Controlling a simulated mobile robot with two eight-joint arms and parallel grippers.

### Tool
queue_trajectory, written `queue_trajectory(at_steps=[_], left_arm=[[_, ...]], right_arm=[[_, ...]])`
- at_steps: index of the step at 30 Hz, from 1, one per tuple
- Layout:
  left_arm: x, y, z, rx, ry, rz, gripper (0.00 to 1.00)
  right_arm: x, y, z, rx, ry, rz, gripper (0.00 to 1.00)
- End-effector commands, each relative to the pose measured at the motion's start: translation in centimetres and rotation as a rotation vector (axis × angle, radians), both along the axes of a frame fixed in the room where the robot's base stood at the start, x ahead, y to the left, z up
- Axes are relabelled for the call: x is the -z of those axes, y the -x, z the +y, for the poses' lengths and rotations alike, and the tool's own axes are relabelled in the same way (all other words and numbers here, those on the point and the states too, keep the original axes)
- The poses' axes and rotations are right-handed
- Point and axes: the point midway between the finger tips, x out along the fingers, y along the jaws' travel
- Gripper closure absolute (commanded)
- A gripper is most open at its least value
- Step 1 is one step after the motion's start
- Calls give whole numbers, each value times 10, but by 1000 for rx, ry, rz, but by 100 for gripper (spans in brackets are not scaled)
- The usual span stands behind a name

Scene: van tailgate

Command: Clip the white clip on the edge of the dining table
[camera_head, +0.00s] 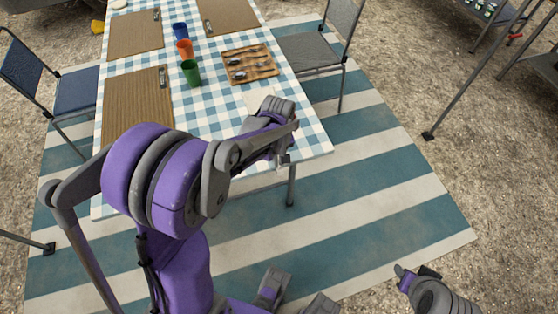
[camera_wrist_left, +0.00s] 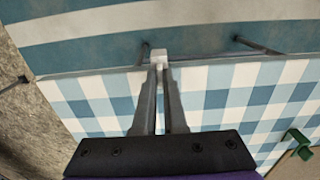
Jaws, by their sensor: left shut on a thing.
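The dining table (camera_head: 216,103) has a blue-and-white checked top. In the left wrist view, its edge (camera_wrist_left: 220,64) runs across the picture. My left gripper (camera_head: 284,150) is at the table's near edge, toward its right corner. In the left wrist view, my left gripper (camera_wrist_left: 161,72) is shut on the white clip (camera_wrist_left: 160,56), which is between the fingertips at the edge line. The clip (camera_head: 284,160) also shows small in the head view. I cannot tell whether its jaws grip the edge. My right gripper (camera_head: 416,273) is low at the right, away from the table, its opening unclear.
Placemats (camera_head: 138,98), blue, orange (camera_head: 184,48) and green cups (camera_head: 190,73), and a wooden board with cutlery (camera_head: 249,64) are on the table. A grey chair (camera_head: 308,50) stands at right, a blue chair (camera_head: 70,92) at left. The striped rug (camera_head: 400,205) is clear in front.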

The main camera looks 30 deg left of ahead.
Motion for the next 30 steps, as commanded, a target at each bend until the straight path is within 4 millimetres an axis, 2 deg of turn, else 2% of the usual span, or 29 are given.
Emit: queue_trajectory(at_steps=[30], left_arm=[[0, -10, 12, -1, 0, 0, 100]], right_arm=[[2, 0, 0, 0, 0, 1, 56]])
